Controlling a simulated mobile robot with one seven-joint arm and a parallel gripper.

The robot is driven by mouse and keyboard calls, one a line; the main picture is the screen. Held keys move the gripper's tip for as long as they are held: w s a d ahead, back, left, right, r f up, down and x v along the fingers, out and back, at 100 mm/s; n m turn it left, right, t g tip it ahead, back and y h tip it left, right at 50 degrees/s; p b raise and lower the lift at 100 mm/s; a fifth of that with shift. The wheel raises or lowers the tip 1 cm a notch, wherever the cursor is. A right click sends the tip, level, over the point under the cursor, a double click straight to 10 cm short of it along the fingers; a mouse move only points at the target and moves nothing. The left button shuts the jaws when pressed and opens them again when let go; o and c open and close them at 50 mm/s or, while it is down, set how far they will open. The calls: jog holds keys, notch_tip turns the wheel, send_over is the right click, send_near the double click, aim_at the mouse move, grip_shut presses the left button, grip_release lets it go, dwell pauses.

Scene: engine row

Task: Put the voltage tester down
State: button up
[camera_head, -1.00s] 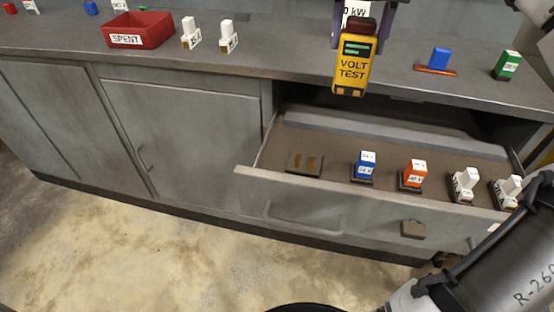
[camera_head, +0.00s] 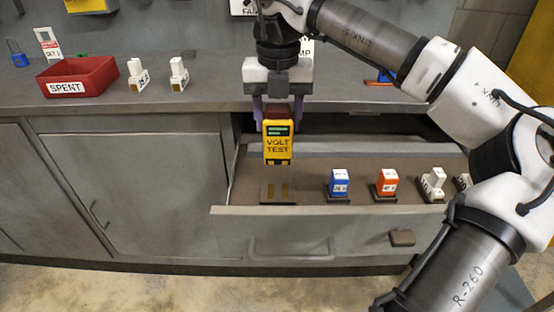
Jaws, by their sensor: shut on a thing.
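The voltage tester (camera_head: 278,145) is a yellow block marked VOLT TEST with a dark top and a green display. My gripper (camera_head: 278,108) is shut on its top and holds it upright. It hangs in front of the counter edge, over the left part of the open drawer (camera_head: 330,222). In the picture, an empty dark socket with two brass strips (camera_head: 278,190) lies in the drawer just below the tester. The tester looks apart from the socket, though the exact height cannot be told.
In the drawer, right of the socket, stand a blue block (camera_head: 340,182), an orange block (camera_head: 387,181) and white fuses (camera_head: 433,181). On the counter are a red SPENT bin (camera_head: 78,80) and two white fuses (camera_head: 138,75). My arm covers the counter's right side.

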aim_at(278, 156)
notch_tip(278, 156, down, 9)
jog(key=shift+f, duration=0.1)
dwell(0.3)
jog(key=shift+f+b, duration=0.15)
jog(key=shift+b, duration=0.25)
jog(key=o, duration=1.1)
notch_tip(278, 156, up, 12)
jog(key=shift+r+p, duration=0.2)
jog(key=shift+p, duration=0.45)
